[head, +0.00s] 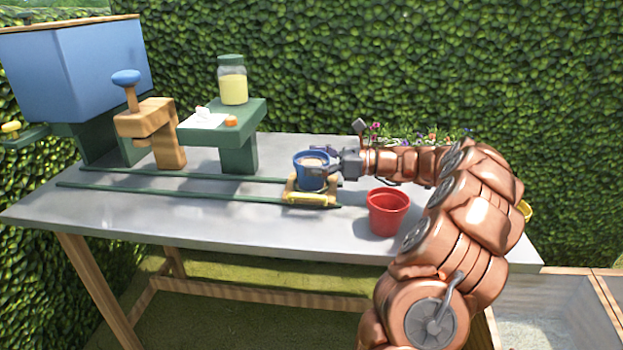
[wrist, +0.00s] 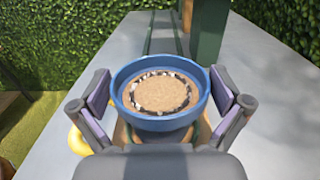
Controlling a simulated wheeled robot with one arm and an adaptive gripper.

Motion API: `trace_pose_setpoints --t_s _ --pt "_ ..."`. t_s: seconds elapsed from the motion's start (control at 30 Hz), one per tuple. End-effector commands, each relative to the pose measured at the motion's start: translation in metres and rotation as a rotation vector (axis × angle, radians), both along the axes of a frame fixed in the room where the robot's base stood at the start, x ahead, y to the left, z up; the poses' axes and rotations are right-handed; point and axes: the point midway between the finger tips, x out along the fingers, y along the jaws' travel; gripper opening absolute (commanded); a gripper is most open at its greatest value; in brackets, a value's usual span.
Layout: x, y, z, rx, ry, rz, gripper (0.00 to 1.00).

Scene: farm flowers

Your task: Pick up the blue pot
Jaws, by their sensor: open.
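The blue pot (head: 310,172) stands upright in a wooden carrier on the green rails of the table. It is filled with brown soil bearing a ring of dark and white bits, clear in the wrist view (wrist: 160,119). My gripper (head: 325,163) reaches in from the right at the pot's height. In the wrist view my gripper (wrist: 160,112) is open, with one purple-padded finger on each side of the pot. Small gaps seem to show between the pads and the pot's rim. The pot's lower part is mostly hidden in the wrist view.
A red pot (head: 388,212) stands on the table just right of the carrier (head: 307,197), below my arm. A green stand (head: 240,125) with a jar (head: 232,82) is behind left. A wooden press (head: 152,130) and blue hopper (head: 80,70) stand farther left. Flowers are behind my arm.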

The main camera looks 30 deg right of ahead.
Motion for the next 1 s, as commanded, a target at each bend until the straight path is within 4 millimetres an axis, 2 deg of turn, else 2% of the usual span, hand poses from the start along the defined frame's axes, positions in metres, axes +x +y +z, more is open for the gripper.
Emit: trace_pose_setpoints --t_s 0.07,0.6,1.0 --pt "-0.0002 -0.0002 0.0003 -0.001 -0.001 0.000 1.00" --pt "-0.0003 -0.0002 0.0004 -0.001 0.000 0.000 0.44" --pt "-0.0002 -0.0001 0.0078 -0.002 -0.002 0.000 0.42"
